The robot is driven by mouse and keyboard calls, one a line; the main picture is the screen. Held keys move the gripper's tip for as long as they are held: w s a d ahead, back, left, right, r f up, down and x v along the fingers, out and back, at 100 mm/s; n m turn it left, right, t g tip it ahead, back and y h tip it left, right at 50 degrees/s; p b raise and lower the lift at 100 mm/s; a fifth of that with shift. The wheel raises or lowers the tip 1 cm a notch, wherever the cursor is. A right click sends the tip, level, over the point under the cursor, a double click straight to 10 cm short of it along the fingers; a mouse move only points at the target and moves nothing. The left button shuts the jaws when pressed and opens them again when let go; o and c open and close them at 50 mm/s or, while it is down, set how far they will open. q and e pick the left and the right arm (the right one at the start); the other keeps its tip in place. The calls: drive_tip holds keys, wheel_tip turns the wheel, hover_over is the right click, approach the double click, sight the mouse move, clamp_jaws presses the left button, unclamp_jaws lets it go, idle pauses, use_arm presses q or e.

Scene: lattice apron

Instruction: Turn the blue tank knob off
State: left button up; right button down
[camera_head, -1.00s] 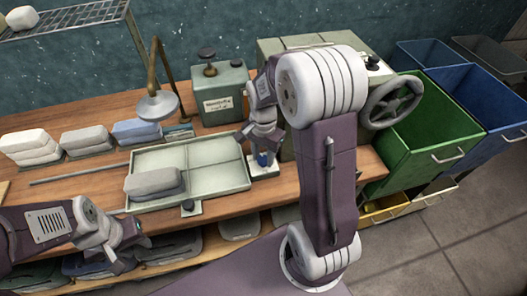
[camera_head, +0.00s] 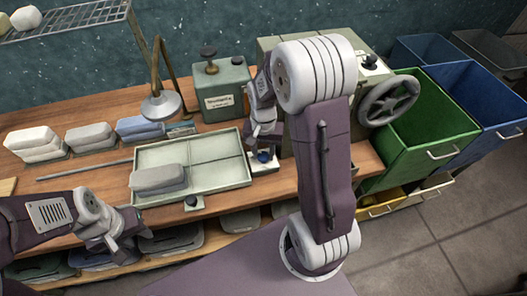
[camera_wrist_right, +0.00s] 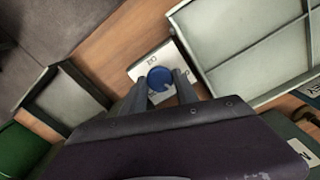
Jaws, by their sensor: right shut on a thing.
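The blue knob (camera_head: 264,157) sits on a small white plate at the right end of the tray. In the right wrist view the blue knob (camera_wrist_right: 159,77) shows from above, with a pale mark near its lower right edge. The white plate (camera_wrist_right: 139,71) carries dark lettering too small to read surely. My right gripper (camera_wrist_right: 161,84) reaches down from above and is shut on the blue knob, one finger on each side. My left gripper (camera_head: 128,240) hangs at the lower left, in front of the bench and away from the knob; its jaw gap is unclear.
A pale green tray (camera_head: 215,165) with a grey folded stack (camera_head: 158,178) lies beside the knob. Behind are a lamp (camera_head: 160,104) and a labelled box (camera_head: 222,95). A handwheel (camera_head: 391,99) and green bin (camera_head: 432,125) stand to the right.

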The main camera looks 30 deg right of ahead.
sight(263, 156)
drive_tip(key=c, duration=0.9)
unclamp_jaws()
drive_tip(key=shift+r, duration=0.1)
wheel_tip(263, 156, up, 9)
drive_tip(key=shift+f+p, duration=0.1)
drive_tip(key=shift+p, duration=0.45)
